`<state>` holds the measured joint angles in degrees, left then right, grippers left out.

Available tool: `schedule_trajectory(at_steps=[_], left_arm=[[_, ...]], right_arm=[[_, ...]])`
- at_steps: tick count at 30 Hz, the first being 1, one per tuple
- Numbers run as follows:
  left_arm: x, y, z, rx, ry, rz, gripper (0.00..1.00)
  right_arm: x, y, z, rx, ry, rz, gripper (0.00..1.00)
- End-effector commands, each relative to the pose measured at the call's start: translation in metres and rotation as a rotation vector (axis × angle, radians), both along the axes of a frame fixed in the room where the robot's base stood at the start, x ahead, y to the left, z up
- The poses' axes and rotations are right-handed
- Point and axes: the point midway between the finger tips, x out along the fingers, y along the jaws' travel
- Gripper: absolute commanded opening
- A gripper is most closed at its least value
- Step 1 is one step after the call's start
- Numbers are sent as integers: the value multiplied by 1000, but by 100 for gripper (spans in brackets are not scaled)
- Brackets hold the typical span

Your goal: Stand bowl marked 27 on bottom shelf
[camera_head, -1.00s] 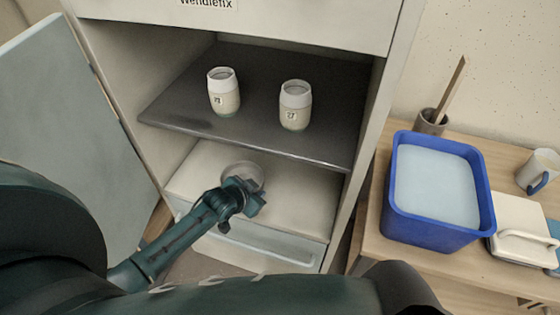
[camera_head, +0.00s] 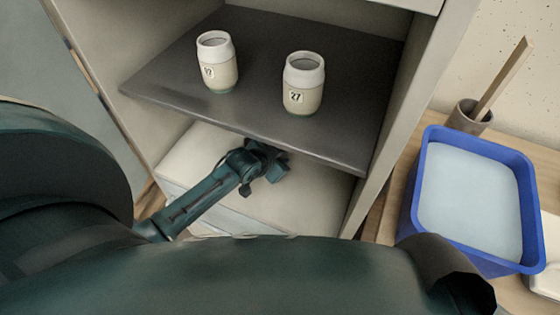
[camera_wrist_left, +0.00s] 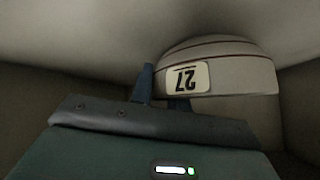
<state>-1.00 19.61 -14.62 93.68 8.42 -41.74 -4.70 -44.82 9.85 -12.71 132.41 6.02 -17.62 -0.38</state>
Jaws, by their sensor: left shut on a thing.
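The bowl marked 27 (camera_wrist_left: 232,72) shows in the left wrist view as a pale, rounded vessel with dark bands. Its 27 label appears upside down there. My left gripper (camera_head: 276,166) is shut on the bowl's edge, with its fingers (camera_wrist_left: 163,90) beside the label. In the head view the gripper reaches over the pale bottom shelf (camera_head: 310,200), under the dark shelf's front edge. The bowl is hidden there behind the gripper and the dark shelf. I cannot tell whether the bowl touches the bottom shelf. My right gripper is not in view.
A cabinet side wall (camera_head: 420,90) bounds the right. Outside it are a blue tub (camera_head: 412,205) and a brush pot (camera_head: 468,117).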

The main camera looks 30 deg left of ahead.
Motion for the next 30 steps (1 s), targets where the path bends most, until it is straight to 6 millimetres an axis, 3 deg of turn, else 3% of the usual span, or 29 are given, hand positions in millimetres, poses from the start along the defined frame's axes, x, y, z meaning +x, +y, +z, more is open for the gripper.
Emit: schedule_trajectory(at_steps=[12,13,21,30], left_arm=[[0,0,-3,0,-3,-1,0],[0,0,-4,1,0,-1,18],[0,0,-4,1,0,-1,40],[0,0,0,0,-1,-1,40]], right_arm=[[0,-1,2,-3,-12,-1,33],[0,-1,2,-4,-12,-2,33],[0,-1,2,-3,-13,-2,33],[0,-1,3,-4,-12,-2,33]])
